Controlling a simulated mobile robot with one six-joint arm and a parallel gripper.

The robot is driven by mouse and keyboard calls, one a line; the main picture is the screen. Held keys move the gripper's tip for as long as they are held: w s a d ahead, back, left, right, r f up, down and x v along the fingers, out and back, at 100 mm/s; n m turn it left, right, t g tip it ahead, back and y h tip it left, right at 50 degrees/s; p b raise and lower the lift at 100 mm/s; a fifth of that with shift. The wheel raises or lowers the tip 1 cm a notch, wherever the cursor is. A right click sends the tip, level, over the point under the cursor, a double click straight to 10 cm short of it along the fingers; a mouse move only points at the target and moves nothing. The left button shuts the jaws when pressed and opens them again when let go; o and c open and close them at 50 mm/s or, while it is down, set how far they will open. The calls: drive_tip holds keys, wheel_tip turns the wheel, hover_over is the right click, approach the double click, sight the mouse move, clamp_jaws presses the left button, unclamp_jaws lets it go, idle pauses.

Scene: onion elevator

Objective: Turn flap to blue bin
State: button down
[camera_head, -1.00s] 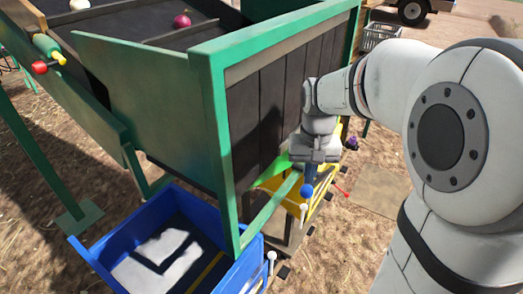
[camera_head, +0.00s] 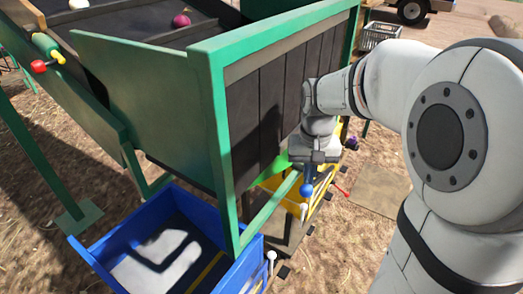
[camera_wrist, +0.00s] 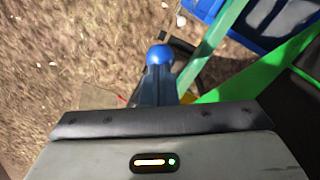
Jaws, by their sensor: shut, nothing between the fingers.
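My gripper (camera_head: 309,178) is shut, pointing down beside the green frame's lower right corner. A blue ball knob (camera_head: 306,190) shows right at its fingertips. In the wrist view, the closed fingers of my gripper (camera_wrist: 158,82) point at the blue knob (camera_wrist: 160,55), apparently touching or just behind it. The blue bin (camera_head: 140,222) stands under the machine at lower left; part of it shows at upper right in the wrist view (camera_wrist: 273,38). A yellow bin (camera_head: 325,185) sits behind my gripper, partly hidden.
The green machine frame (camera_head: 215,120) stands close to my gripper's left. White ball-ended rods (camera_head: 271,256) stick out near the bins. A red onion (camera_head: 181,20) and a white onion (camera_head: 80,4) lie on the upper belt. Open straw-covered ground lies to the right.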

drive_tip(key=shift+s+f+b, duration=0.15)
drive_tip(key=shift+f+b, duration=0.8)
drive_tip(key=shift+f, duration=0.5)
wheel_tip(320, 180, down, 8)
drive_tip(key=b, duration=0.5)
drive_tip(key=shift+b, duration=0.4)
drive_tip(key=shift+f, duration=0.1)
drive_tip(key=s+d+r+p, duration=0.2)
drive_tip(key=d+r+p, duration=0.1)
drive_tip(key=d+r, duration=0.1)
drive_tip(key=shift+s+r+p, duration=0.35)
drive_tip(key=shift+r, duration=0.15)
